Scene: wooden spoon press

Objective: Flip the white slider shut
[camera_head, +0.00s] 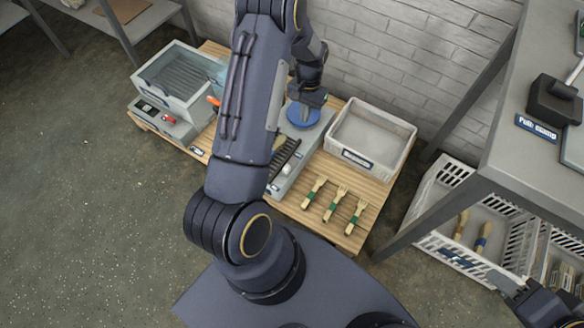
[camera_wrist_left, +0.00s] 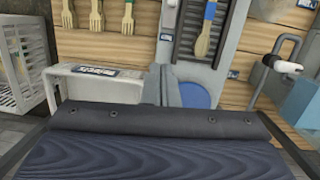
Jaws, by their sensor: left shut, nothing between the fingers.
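The grey press fixture (camera_head: 303,172) stands on a wooden board, with a black ribbed strip and a blue disc (camera_head: 303,114). A small white piece (camera_head: 287,169), which may be the slider, sits beside the strip. In the left wrist view the fixture (camera_wrist_left: 222,66) holds a wooden utensil (camera_wrist_left: 204,38) over the strip. A bent metal lever with a white grip (camera_wrist_left: 286,66) stands to its right. My left gripper (camera_head: 306,106) is shut and empty above the blue disc; whether it touches is unclear. My right gripper (camera_head: 512,288) is partly visible at the lower right.
An empty pale bin (camera_head: 367,157) stands right of the fixture. Several wooden forks (camera_head: 336,203) lie in front of it. A clear-sided box (camera_head: 180,78) is at the left. A grey table (camera_head: 500,150) and white crates (camera_head: 440,190) bound the right. My left arm hides the board's middle.

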